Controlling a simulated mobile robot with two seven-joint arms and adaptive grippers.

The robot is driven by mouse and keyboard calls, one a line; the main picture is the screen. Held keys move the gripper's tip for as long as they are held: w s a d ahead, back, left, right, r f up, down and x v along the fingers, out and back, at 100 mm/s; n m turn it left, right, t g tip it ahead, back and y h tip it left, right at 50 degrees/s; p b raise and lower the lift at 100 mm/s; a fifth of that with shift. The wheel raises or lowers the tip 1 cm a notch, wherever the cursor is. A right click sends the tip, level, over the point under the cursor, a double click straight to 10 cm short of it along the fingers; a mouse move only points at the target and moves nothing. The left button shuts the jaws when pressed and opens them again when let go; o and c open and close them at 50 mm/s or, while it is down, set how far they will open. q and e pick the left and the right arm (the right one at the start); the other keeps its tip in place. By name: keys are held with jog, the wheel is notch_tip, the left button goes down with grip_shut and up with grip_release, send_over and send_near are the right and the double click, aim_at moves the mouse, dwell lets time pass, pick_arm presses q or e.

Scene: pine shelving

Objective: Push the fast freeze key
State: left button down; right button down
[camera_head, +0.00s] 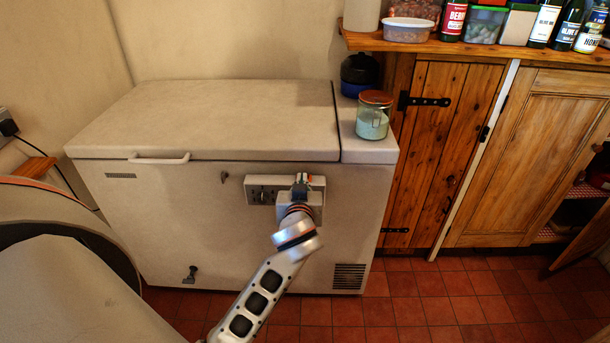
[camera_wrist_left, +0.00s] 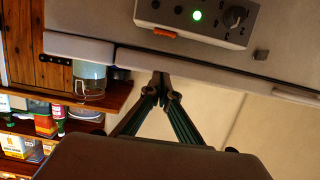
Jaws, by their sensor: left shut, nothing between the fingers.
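A chest freezer (camera_head: 240,225) stands against the wall with its lid down. Its control panel (camera_head: 259,191) is on the upper front, partly hidden behind my left gripper. In the left wrist view the panel (camera_wrist_left: 216,36) shows dark round controls, a lit green light (camera_wrist_left: 197,15), a knob (camera_wrist_left: 235,17) and an orange piece (camera_wrist_left: 164,33) at its edge. No label is readable, so I cannot tell which one is the fast freeze key. My left gripper (camera_head: 301,180) is in front of the panel, its fingertips (camera_wrist_left: 160,78) together and empty. Contact cannot be told. My right gripper is out of view.
A glass jar (camera_head: 373,122) with a wooden lid and a dark blue round object (camera_head: 359,74) stand on the freezer's right end. A wooden counter (camera_head: 470,46) with bottles and tubs is at the right, above cupboards. The red tiled floor (camera_head: 425,300) at front right is clear.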

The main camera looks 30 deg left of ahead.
pick_arm(q)
jog(key=x, duration=1)
jog(key=shift+w, duration=0.1)
notch_tip(320, 180, down, 3)
jog(key=shift+r+b, duration=0.15)
jog(key=shift+b, duration=0.2)
jog(key=shift+f, duration=0.7)
jog(key=shift+d, duration=0.1)
